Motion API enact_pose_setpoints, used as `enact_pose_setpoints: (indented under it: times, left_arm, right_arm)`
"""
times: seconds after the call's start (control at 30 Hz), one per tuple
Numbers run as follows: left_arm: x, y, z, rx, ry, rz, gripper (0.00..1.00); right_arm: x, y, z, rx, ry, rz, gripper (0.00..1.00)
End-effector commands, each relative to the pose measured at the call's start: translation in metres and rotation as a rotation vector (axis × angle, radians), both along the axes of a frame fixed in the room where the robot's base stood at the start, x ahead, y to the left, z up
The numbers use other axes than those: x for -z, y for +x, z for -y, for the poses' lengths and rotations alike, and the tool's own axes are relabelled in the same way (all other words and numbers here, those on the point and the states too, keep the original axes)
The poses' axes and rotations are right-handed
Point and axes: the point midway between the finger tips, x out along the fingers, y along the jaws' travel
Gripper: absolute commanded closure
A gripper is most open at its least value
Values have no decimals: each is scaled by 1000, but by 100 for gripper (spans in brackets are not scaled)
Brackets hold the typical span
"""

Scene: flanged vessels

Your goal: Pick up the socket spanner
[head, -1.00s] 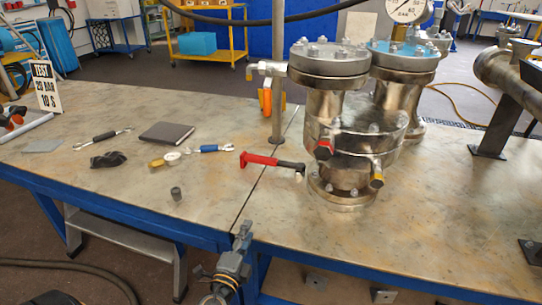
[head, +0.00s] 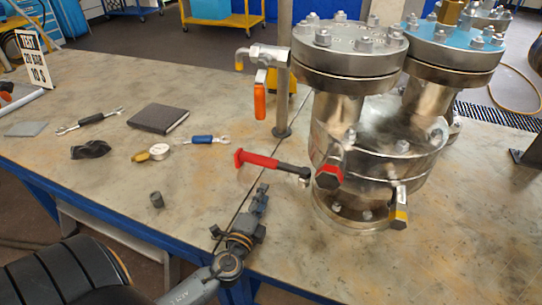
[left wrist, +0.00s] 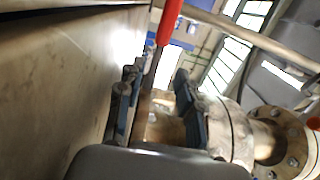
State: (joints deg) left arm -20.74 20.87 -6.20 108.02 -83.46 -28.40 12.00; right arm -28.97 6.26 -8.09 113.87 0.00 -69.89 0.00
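The socket spanner (head: 262,161) appears to be the red-handled tool with a dark shaft beside the flanged vessel, its dark end close to the vessel's red-capped fitting. In the left wrist view its red handle (left wrist: 168,22) shows beyond the fingers. My left gripper (head: 261,192) is just in front of and below the spanner, near the table seam. In the left wrist view the left gripper (left wrist: 155,105) has its two fingers apart, with the spanner's line running between them; I see no contact. My right gripper is not in view.
The vessel (head: 350,130) stands right of the spanner. A pipe with an orange-handled valve (head: 260,95) rises behind. A blue-handled spanner (head: 203,139), a black-handled spanner (head: 90,120), a notebook (head: 158,118) and a small dark cylinder (head: 157,200) lie left on the table.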

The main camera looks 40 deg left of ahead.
Motion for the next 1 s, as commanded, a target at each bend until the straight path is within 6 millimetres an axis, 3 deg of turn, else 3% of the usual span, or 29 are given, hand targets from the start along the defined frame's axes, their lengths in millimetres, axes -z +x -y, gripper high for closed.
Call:
enact_pose_setpoints:
  times: [0.17, 0.5, 0.77, 1.0]
  left_arm:
    - [-1, 7, -2, 0, 0, 1, 64]
    - [-1, 66, -19, 0, 1, 1, 64]
    - [0, 85, -24, 0, 0, 0, 64]
    - [0, 120, -34, -1, 0, 2, 64]
  right_arm:
    - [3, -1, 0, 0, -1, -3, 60]
    - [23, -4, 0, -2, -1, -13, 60]
    - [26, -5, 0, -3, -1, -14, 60]
    - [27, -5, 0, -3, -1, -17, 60]
